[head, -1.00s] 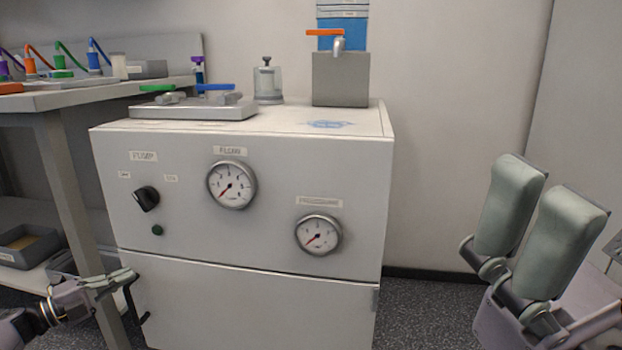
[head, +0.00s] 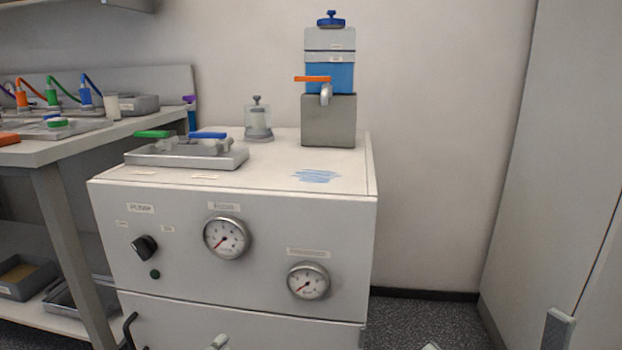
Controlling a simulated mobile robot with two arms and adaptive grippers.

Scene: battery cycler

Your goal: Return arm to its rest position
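A pale fingertip of what looks like my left gripper (head: 218,342) just shows at the bottom edge, in front of the cabinet's lower door.
A white pump cabinet (head: 180,270) with a knob and two gauges stands ahead. On it are a valve tray (head: 190,157), a small jar (head: 258,122) and a blue-liquid container (head: 330,75) with an orange-handled tap.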

